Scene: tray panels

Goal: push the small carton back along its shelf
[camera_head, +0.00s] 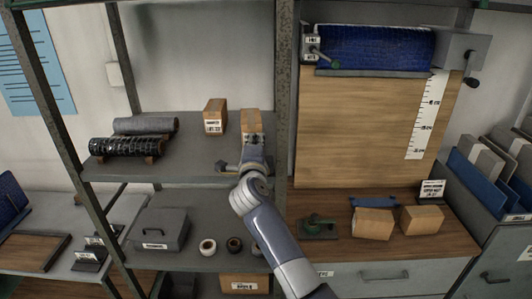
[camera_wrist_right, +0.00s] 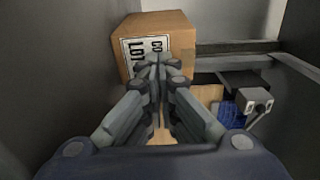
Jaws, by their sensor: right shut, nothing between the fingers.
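A small brown carton (camera_head: 251,118) stands on the upper shelf (camera_head: 195,160) beside the metal post. My right gripper (camera_head: 253,145) is shut and empty in front of it, hiding its lower front in the head view. In the right wrist view the carton (camera_wrist_right: 160,38) is straight ahead, with a white label on its front. The closed fingertips (camera_wrist_right: 158,66) overlap its front face there; I cannot tell whether they touch it. My left gripper is not in view.
Another labelled carton (camera_head: 215,113) stands just left on the same shelf. A black mesh roll (camera_head: 125,147) and a grey roll (camera_head: 146,125) lie farther left. The metal post (camera_head: 285,110) rises close on the right.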

